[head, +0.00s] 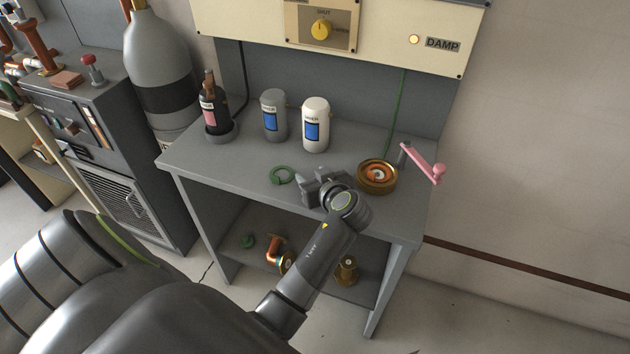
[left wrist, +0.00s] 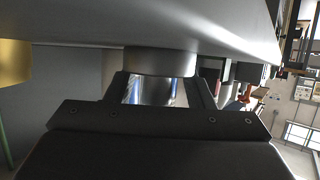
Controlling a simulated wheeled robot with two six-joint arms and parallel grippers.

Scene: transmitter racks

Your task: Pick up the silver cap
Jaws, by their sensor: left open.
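My left gripper (head: 322,178) is low over the right middle of the grey workbench, between a green ring and a brass bowl. In the left wrist view its two open fingers (left wrist: 157,90) stand on either side of a shiny silver cylinder (left wrist: 150,91), which looks like the silver cap. A wider grey round part (left wrist: 160,62) joins it to the bench surface, which shows at the top of that view. I cannot tell whether the fingers touch the cylinder. In the head view my gripper hides it. My right gripper is not in view.
The green ring (head: 283,175) lies left of my gripper; the brass bowl (head: 377,177) and a pink-handled crank (head: 424,164) stand right. A white canister (head: 315,125), grey canister (head: 273,115) and dark bottle (head: 214,107) stand behind. The workbench's (head: 205,160) left front is clear.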

